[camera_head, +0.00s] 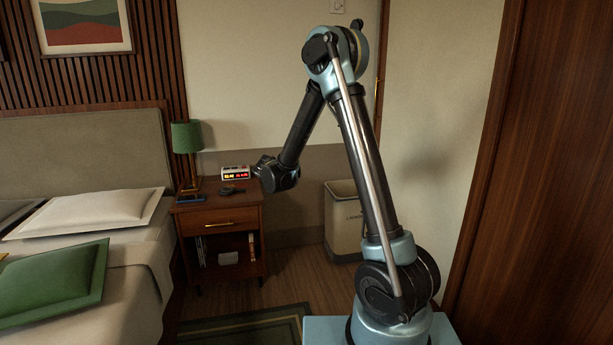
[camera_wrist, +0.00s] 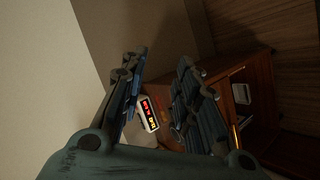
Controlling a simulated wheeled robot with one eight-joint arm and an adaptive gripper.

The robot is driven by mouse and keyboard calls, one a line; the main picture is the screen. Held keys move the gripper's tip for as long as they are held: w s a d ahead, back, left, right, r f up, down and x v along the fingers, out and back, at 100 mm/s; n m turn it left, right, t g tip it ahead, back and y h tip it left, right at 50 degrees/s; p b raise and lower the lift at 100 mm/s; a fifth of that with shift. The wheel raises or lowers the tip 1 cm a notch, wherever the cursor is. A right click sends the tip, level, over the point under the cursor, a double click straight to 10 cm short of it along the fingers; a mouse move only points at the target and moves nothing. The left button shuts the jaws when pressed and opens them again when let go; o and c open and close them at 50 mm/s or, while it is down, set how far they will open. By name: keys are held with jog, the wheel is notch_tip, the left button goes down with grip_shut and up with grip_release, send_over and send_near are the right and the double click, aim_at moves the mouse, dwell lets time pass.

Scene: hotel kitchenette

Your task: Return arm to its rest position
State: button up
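My arm (camera_head: 368,165) rises from its base, bends at a high elbow and reaches down and left, to the nightstand's right edge. My gripper (camera_wrist: 160,65) is open, with its two fingers apart and nothing held between them. In the head view it is mostly hidden behind the wrist (camera_head: 280,177). A white digital clock (camera_head: 235,172) with a lit red display stands on the nightstand (camera_head: 218,218), just left of my gripper. In the wrist view the clock (camera_wrist: 148,113) shows through the gap between the fingers, and I see no contact.
A green lamp (camera_head: 187,138), a dark object (camera_head: 231,190) and a phone-like item (camera_head: 188,198) are on the nightstand. A bed (camera_head: 140,240) stands left. A pale bin (camera_head: 342,222) stands behind my arm. A wooden panel (camera_head: 540,170) is at right.

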jog(key=s+d+r+m+g, duration=0.2)
jog(key=s+d+r+m, duration=0.15)
jog(key=s+d, duration=0.75)
jog(key=s+d+r+m+g, duration=0.3)
jog(key=s+d+r, duration=0.2)
jog(key=s+d, duration=0.6)
jog(key=s+d+f+m+g+y, duration=0.1)
jog(key=s+d+f, duration=0.3)
jog(key=s, duration=1)
jog(key=s+d+f+m+g+y, duration=0.1)
jog(key=s+d+f+m+g, duration=0.1)
jog(key=s, duration=1.1)
notch_tip(320, 180, down, 2)
jog(key=shift+s+d+f+m+g, duration=0.15)
jog(key=shift+s+d+m+g, duration=0.25)
jog(key=shift+d+m, duration=0.7)
jog(key=shift+a, duration=0.2)
